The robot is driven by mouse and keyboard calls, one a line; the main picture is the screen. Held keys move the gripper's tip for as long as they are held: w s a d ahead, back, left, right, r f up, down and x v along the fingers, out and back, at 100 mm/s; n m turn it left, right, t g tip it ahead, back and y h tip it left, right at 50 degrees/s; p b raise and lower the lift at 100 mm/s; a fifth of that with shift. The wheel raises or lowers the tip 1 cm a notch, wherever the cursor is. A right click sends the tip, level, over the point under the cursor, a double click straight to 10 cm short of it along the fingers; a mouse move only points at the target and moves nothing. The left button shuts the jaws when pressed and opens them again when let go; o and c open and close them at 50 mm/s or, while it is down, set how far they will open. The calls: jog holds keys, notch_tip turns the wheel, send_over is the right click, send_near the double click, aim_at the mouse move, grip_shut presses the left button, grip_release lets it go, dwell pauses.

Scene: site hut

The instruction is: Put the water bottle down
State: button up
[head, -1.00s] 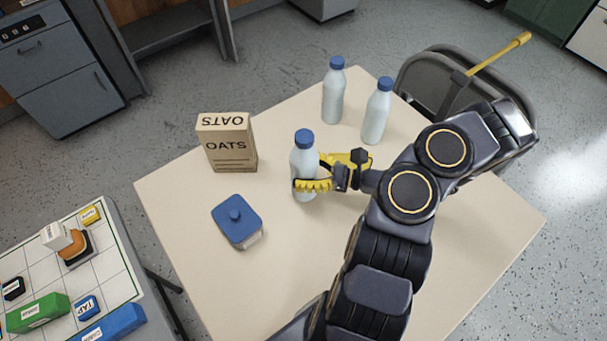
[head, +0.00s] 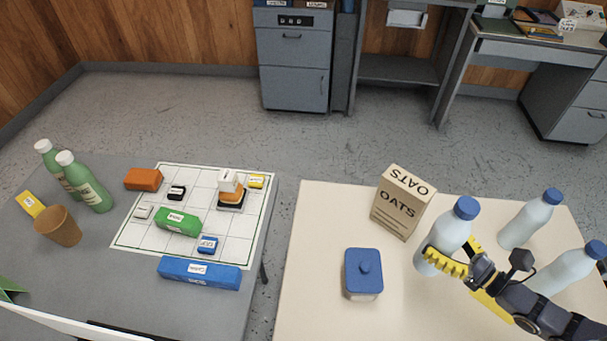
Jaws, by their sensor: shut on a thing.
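Three clear bottles with blue caps are on the cream table (head: 310,285) at the right. My gripper (head: 448,262) is shut around the lower part of the nearest-left water bottle (head: 446,232), which looks upright. I cannot tell whether its base touches the table; the yellow fingers cover part of it. A second bottle (head: 530,220) stands behind to the right. A third bottle (head: 566,268) stands at the right, partly hidden by my arm.
An oats box (head: 402,203) and a blue-lidded jar (head: 363,275) stand left of the held bottle. A grey table (head: 60,290) at the left holds a white grid board (head: 150,232) with several blocks, two green bottles (head: 88,182) and a brown cup (head: 58,228). The cream table's left front is clear.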

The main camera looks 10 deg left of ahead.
jog(key=w+a+r+n+g+y, duration=0.1)
jog(key=w+a+n+g+y, duration=0.3)
jog(key=a, duration=0.9)
jog(key=a+r+n+g, duration=0.1)
jog(key=a+n+g, duration=0.35)
jog(key=a, duration=0.85)
jog(key=s+a+n+g, duration=0.25)
jog(key=s+a, duration=0.25)
jog(key=a, duration=0.3)
jog(key=s+a+n+g+h, duration=0.1)
jog(key=s+a+g, duration=0.3)
jog(key=a, duration=0.3)
jog(key=s+a+n+g, duration=0.1)
jog(key=s+a+g, duration=0.35)
jog(key=a, duration=0.35)
jog(key=shift+t, duration=0.45)
jog(key=shift+w+a+f, duration=1.05)
jog(key=shift+a+f, duration=0.95)
jog(key=shift+w+a+f, duration=1.1)
jog(key=shift+a+f, duration=0.85)
jog(key=shift+a, duration=0.05)
jog(key=shift+w+a+f, duration=1.05)
jog(key=shift+a+f, duration=0.95)
jog(key=shift+f, duration=0.2)
